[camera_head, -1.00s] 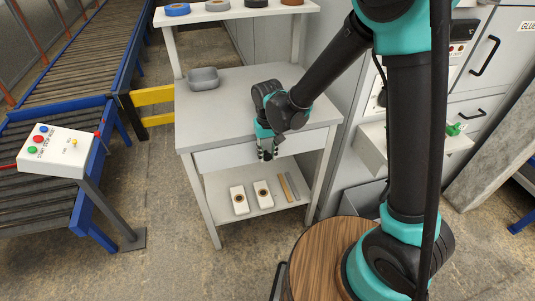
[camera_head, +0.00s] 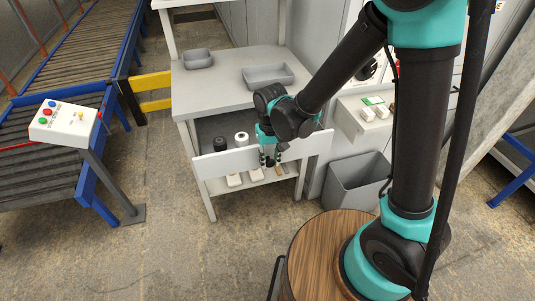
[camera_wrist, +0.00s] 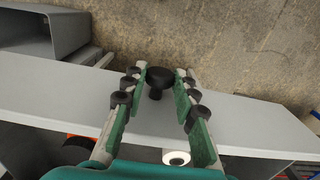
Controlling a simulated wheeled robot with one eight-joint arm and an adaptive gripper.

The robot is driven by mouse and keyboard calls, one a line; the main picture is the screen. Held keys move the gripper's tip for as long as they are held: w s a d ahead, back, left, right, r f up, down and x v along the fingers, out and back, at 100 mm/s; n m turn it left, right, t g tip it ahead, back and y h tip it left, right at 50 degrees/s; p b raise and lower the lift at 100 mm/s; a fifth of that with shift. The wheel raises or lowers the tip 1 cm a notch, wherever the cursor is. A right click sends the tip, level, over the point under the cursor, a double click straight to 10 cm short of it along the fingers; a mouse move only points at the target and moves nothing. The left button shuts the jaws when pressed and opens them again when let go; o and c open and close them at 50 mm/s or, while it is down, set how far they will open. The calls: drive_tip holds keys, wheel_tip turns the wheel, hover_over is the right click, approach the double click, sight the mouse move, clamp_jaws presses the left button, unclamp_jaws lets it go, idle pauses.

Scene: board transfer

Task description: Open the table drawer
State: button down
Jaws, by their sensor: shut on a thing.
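The table drawer (camera_head: 222,164) is pulled out toward me from under the grey tabletop (camera_head: 215,95). A black spool (camera_head: 220,144) and a white spool (camera_head: 241,139) show inside it. In the wrist view the drawer's front board (camera_wrist: 60,92) runs across the picture, with a round black knob (camera_wrist: 159,77) standing out from it. My gripper (camera_head: 269,160) is at the drawer front. In the wrist view its fingers (camera_wrist: 160,88) are on both sides of the knob, shut on it. The head view hides the knob behind the fingers.
Two grey trays (camera_head: 197,59) (camera_head: 268,76) stand on the tabletop. White items (camera_head: 234,180) lie on the shelf below the drawer. A grey bin (camera_head: 357,182) stands to the right. A button box (camera_head: 65,124) and conveyor are at the left. The floor before the drawer is clear.

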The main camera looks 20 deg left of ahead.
drive_tip(key=shift+s+d, duration=0.45)
drive_tip(key=shift+s, duration=0.35)
drive_tip(key=shift+s+d, duration=0.5)
drive_tip(key=shift+s, duration=0.25)
drive_tip(key=shift+s+d, duration=0.45)
drive_tip(key=shift+s, duration=0.35)
drive_tip(key=c, duration=1.2)
unclamp_jaws()
wheel_tip(320, 180, up, 12)
